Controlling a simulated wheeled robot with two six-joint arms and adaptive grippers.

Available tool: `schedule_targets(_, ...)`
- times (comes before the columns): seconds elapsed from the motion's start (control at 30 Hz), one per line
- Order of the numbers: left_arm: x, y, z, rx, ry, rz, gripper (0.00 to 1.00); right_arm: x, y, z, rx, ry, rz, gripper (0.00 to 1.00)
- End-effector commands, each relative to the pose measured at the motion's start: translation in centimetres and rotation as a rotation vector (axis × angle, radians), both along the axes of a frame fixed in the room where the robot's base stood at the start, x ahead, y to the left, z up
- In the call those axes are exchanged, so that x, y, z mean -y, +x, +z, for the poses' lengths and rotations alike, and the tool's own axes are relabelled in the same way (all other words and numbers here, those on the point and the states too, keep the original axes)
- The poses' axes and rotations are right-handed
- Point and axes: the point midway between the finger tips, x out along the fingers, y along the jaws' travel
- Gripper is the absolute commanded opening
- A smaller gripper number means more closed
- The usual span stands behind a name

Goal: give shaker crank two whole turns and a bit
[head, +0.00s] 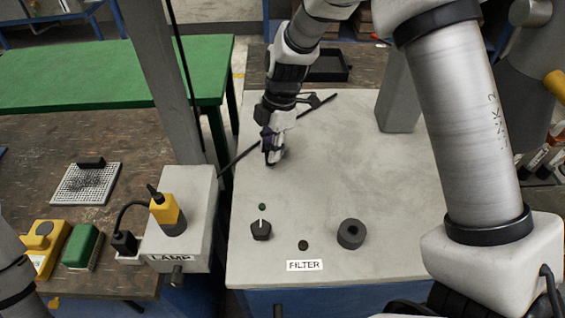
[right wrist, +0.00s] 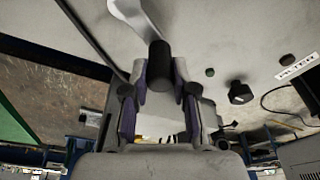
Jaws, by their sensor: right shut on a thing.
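My right gripper (head: 272,157) points down over the grey panel (head: 330,180) in the head view. In the right wrist view its fingers (right wrist: 160,85) are shut on the black knob of the shaker crank (right wrist: 159,62). A pale metal crank arm (right wrist: 132,18) runs from the knob toward the top edge of that view. In the head view the gripper hides most of the crank, so I cannot tell its angle there. My left gripper is out of view.
The panel carries a pointer knob (head: 261,230), a black ring (head: 351,233) and a FILTER label (head: 304,265). Left of it are a LAMP box (head: 190,240) with a yellow plug (head: 167,212), a green block (head: 82,246) and a yellow switch box (head: 45,245). A grey post (head: 398,95) stands behind right.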

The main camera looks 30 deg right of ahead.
Motion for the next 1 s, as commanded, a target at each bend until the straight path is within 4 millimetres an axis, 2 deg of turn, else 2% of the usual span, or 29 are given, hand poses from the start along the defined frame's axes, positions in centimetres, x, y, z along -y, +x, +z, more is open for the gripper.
schedule_targets(0.07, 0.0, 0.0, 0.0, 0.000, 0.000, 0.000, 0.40, 0.0, 0.1, 0.1, 0.004, -0.001, 0.000, 0.17)
schedule_targets(0.1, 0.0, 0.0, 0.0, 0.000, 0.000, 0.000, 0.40, 0.0, 0.1, 0.1, 0.004, -0.001, 0.000, 0.30)
schedule_targets(0.17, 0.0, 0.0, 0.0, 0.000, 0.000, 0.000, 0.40, 0.0, 0.1, 0.1, 0.004, -0.001, 0.000, 0.49)
schedule_targets(0.53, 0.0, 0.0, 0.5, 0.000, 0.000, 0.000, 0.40, 0.0, 0.0, 0.6, 0.002, 0.000, 0.000, 0.50)
schedule_targets(1.0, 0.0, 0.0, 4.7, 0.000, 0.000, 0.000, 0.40, 0.0, 0.0, 6.3, 0.002, 0.000, 0.000, 0.50)
